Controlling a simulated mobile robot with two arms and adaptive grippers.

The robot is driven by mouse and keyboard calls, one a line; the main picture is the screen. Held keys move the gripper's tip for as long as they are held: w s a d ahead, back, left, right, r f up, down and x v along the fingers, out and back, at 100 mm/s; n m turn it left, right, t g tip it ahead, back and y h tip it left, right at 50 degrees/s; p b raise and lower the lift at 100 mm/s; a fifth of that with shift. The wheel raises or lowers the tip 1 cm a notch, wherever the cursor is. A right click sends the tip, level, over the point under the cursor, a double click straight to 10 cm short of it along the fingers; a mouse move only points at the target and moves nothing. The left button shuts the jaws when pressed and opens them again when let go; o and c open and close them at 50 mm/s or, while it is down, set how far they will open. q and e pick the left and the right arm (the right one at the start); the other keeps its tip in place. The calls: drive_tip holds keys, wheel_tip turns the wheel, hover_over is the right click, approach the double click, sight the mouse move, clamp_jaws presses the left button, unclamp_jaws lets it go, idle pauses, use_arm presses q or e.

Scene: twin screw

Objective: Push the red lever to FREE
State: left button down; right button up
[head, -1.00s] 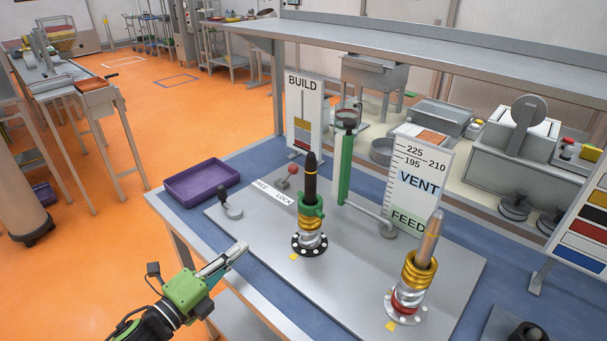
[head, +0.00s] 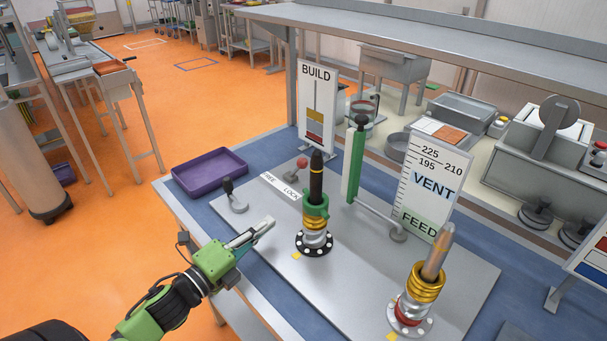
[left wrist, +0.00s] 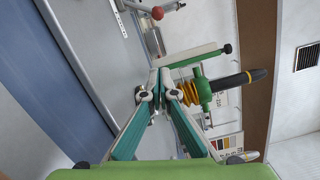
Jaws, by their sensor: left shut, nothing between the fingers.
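The red lever shows as a red ball (head: 302,163) on a short grey arm at the back of the grey plate, beside a white label strip (head: 281,186) reading FREE at its left and LOCK at its right. The ball is nearer the LOCK end. In the left wrist view the red ball (left wrist: 157,13) is at the top. My left gripper (head: 268,225) is shut and empty, above the front left of the plate, in front of the label and apart from the lever. My right gripper is not in view.
A black screw stack with a green collar (head: 316,205) stands just right of my left gripper. A second, gold-ringed stack (head: 425,282) stands further right. A green post (head: 354,160), a small black-knobbed lever (head: 229,190) and a purple tray (head: 210,172) are nearby.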

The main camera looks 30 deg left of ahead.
sight(297, 169)
use_arm(q)
drive_tip(key=p+x, duration=0.3)
drive_tip(key=x, duration=1.5)
drive_tip(key=shift+a+r, duration=0.1)
drive_tip(key=shift+r, duration=0.05)
drive_tip(key=a, duration=0.1)
drive_tip(key=a+p, duration=0.1)
drive_tip(key=w+a, duration=0.1)
drive_tip(key=shift+w+r+p, duration=0.1)
drive_tip(key=shift+r+p, duration=0.2)
drive_tip(key=shift+p, duration=0.05)
drive_tip(key=shift+w+a, duration=0.1)
drive_tip(key=shift+a, duration=0.15)
